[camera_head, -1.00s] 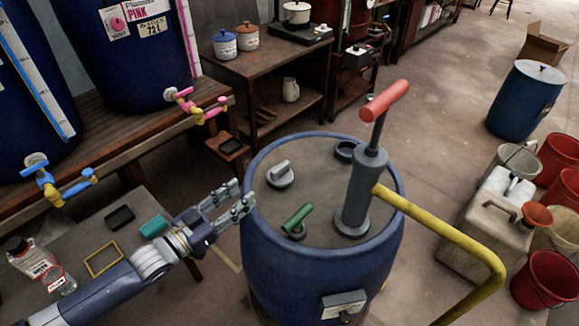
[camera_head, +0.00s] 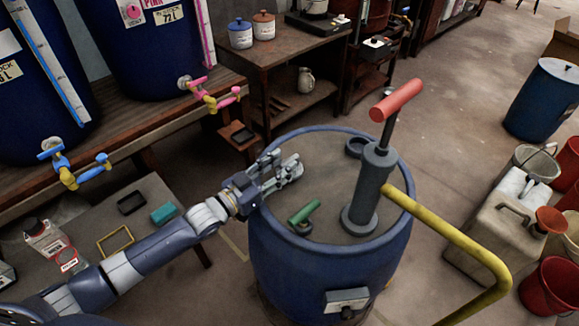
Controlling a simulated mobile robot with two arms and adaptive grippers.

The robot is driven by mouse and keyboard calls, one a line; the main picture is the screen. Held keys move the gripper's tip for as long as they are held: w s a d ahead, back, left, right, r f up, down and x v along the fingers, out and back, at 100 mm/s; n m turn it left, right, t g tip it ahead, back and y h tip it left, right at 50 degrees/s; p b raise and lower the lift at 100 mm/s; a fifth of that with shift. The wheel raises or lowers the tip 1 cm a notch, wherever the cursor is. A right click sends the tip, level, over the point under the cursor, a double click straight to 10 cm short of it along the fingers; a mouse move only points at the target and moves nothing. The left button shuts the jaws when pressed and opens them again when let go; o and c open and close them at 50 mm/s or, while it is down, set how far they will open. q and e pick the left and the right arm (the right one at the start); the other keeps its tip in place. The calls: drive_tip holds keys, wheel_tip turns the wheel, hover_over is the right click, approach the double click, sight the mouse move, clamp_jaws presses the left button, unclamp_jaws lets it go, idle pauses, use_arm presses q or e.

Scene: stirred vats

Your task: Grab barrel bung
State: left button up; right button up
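The grey barrel bung (camera_head: 291,167) with its raised grip is on the top of the blue barrel (camera_head: 325,266), at the left part of the lid. My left gripper (camera_head: 284,171) reaches over the barrel's left rim, with its fingers at the bung. The fingers hide much of the bung, and I cannot tell whether they have closed on it or stand loosely around it. The bung appears to be still at lid level. My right gripper is not in view.
A grey hand pump (camera_head: 370,187) with a red handle and yellow hose (camera_head: 450,240) stands on the lid. A green tap (camera_head: 303,213) lies close in front of the bung. A dark ring (camera_head: 355,147) is at the back. Canisters and red buckets (camera_head: 549,287) stand right.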

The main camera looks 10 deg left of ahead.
use_arm(q)
drive_tip(key=shift+w+d, duration=0.35)
drive_tip(key=shift+w, duration=0.25)
clamp_jaws()
